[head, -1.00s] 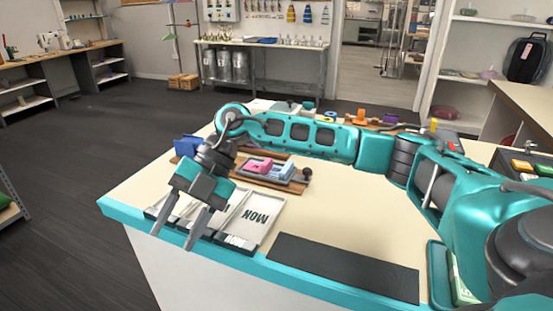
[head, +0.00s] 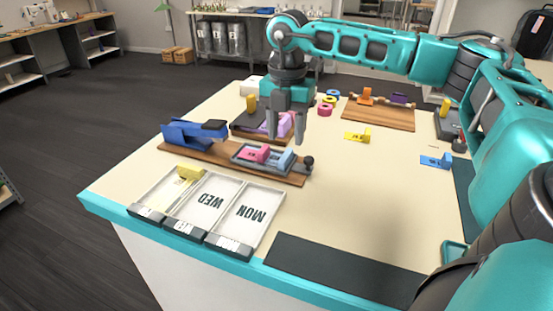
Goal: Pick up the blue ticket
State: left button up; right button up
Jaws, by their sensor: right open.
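A blue ticket (head: 436,160) lies on the right part of the table, near the dark mat's edge. A light-blue piece (head: 281,160) sits beside a pink piece (head: 252,154) in a small grey tray. I cannot tell whether these are tickets as well. My right gripper (head: 286,138) points down, open, above the table just behind that tray. It partly hides a pink-purple item (head: 285,122) behind it. It is well to the left of the blue ticket. My left gripper is not in view.
A yellow ticket (head: 357,136) lies on the table. A wooden board (head: 378,114) with coloured pieces stands at the back. A blue tool (head: 193,134) sits left of the grey tray. Day-labelled trays (head: 247,213) line the front left. The table's middle right is clear.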

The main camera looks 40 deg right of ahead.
aim_at(284, 158)
jog(key=shift+w+f, duration=0.15)
jog(key=shift+f, duration=1.35)
jog(key=shift+w+f, duration=0.1)
jog(key=shift+f, duration=1.4)
jog(key=shift+a, duration=0.1)
jog(key=shift+c, duration=0.5)
grip_shut()
